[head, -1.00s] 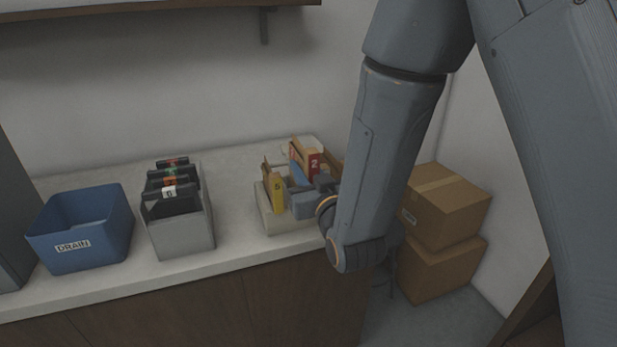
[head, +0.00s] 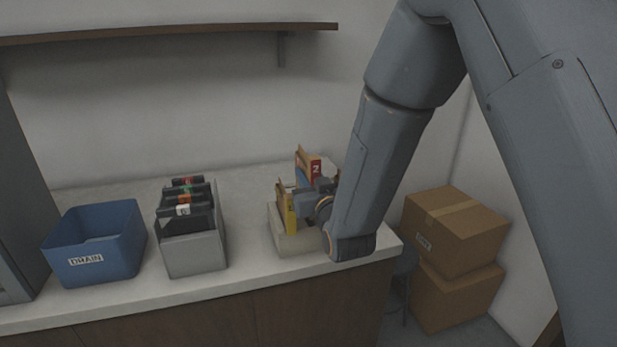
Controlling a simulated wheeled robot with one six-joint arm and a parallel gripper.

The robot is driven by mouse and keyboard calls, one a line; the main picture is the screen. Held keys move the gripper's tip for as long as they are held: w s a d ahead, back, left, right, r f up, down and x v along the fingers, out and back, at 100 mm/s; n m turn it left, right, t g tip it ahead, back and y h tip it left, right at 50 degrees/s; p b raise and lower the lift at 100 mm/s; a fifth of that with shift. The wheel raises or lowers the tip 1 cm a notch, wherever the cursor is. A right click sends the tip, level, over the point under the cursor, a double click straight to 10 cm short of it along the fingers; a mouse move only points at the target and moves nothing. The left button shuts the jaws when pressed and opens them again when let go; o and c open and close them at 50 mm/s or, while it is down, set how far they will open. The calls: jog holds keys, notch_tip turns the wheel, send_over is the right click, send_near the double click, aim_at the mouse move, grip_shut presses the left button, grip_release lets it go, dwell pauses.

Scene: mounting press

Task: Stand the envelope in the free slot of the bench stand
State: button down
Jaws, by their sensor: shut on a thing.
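The pale bench stand (head: 284,241) is on the counter, partly covered by my wrist. A yellow item (head: 288,212) stands upright at its left front. A red-fronted item marked 2 (head: 315,169) stands at its back, with tan and yellow edges beside it. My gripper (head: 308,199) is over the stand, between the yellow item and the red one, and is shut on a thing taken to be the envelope. The held thing is mostly hidden by my gripper and forearm. Its outline, its contact with the stand and the free slot cannot be made out.
A grey holder (head: 196,256) with several dark labelled items stands left of the stand. A blue DRAIN bin (head: 98,269) is further left. Two cardboard boxes (head: 457,229) are stacked beyond the counter's right end. A wall shelf (head: 170,33) is above. The counter behind the holder is clear.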

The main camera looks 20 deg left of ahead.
jog(key=shift+s+d, duration=0.1)
jog(key=shift+f, duration=0.1)
dwell(0.5)
jog(key=shift+f+b, duration=1.85)
jog(key=shift+f, duration=0.3)
jog(key=shift+f, duration=0.15)
jog(key=shift+f+b, duration=1.65)
jog(key=shift+f, duration=0.35)
jog(key=c, duration=1.5)
grip_release()
